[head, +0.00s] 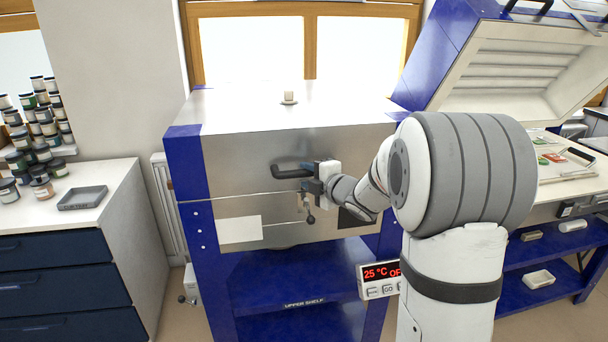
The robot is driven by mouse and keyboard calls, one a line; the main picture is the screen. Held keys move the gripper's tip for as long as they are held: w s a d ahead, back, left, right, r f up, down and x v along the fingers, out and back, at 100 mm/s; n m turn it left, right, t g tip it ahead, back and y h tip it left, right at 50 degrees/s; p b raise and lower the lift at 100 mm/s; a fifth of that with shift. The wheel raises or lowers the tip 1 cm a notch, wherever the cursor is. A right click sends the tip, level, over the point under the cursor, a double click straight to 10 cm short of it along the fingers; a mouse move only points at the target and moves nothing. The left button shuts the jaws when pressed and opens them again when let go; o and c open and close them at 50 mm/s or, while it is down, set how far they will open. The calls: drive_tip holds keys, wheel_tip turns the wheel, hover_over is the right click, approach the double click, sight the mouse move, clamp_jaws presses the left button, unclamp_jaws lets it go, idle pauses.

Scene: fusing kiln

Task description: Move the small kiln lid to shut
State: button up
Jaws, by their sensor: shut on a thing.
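The small kiln (235,219) is a steel box with blue corner posts in the middle of the head view. Its lid (230,160) has a steel front, a pale top and a black bar handle (290,170). The lid lies down level over the body, with only a thin seam line between them; I cannot tell whether a slight gap is left. My gripper (311,180) is at the lid's front, shut on the right end of the handle. A small latch with a round knob (310,217) hangs just below it. My arm hides the right part of the kiln front.
A larger kiln (430,60) at the right has its lid raised. A controller (382,280) reads 25 °C. A small white block (289,96) stands on the lid top. Blue shelves (290,275) are below. A left counter (100,205) holds jars and a grey tray (82,198).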

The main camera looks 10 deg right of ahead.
drive_tip(key=shift+o, duration=1.3)
drive_tip(key=shift+f, duration=0.3)
drive_tip(key=shift+r, duration=0.1)
drive_tip(key=shift+r, duration=0.15)
drive_tip(key=v, duration=0.7)
drive_tip(key=shift+s, duration=0.35)
drive_tip(key=shift+d, duration=0.1)
